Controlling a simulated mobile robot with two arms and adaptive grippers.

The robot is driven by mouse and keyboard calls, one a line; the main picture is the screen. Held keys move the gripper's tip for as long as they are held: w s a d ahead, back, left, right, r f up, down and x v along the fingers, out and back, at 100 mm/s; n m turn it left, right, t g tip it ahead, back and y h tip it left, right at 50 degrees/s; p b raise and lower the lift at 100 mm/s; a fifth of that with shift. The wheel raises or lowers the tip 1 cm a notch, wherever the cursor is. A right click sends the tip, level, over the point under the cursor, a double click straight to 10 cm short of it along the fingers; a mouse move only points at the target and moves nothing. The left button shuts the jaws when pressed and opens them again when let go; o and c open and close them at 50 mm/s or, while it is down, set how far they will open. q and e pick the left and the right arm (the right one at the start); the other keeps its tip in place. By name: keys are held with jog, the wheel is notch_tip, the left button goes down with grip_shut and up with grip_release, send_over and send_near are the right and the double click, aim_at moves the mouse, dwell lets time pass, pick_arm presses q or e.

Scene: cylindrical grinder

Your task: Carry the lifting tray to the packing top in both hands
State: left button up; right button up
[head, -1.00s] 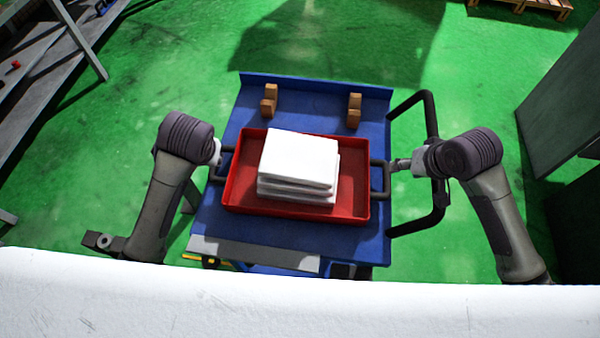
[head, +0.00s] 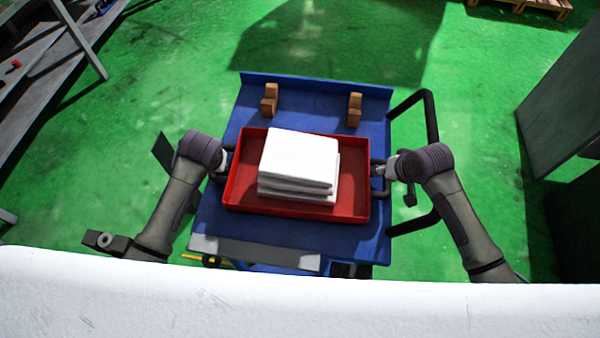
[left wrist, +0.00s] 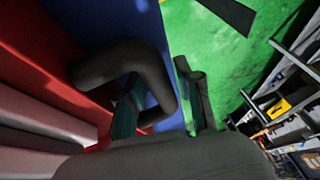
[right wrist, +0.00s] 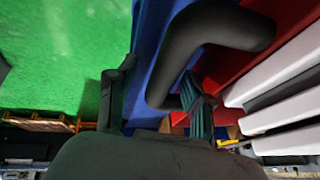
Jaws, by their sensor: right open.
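The lifting tray (head: 290,211) is a shallow red box with a dark handle on each short side. It sits on a blue cart top (head: 225,222) and holds a stack of white slabs (head: 298,160). My left gripper (left wrist: 162,100) is open at the left handle (left wrist: 140,62), one finger inside the loop and one outside, with a gap to the bar. My right gripper (right wrist: 157,105) is open at the right handle (right wrist: 205,35), likewise with a finger on each side of the bar. I cannot tell which surface is the packing top.
Two wooden blocks (head: 269,102) (head: 354,110) stand on the cart behind the tray. A black push bar (head: 432,125) rises at the cart's right side. A grey bench (head: 45,65) is at the far left and a dark panel (head: 560,95) at the right. Green floor around the cart is mostly clear.

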pick_arm(q)
jog(key=c, duration=0.5)
pick_arm(e)
jog(key=c, duration=0.6)
pick_arm(q)
grip_shut()
pick_arm(e)
grip_shut()
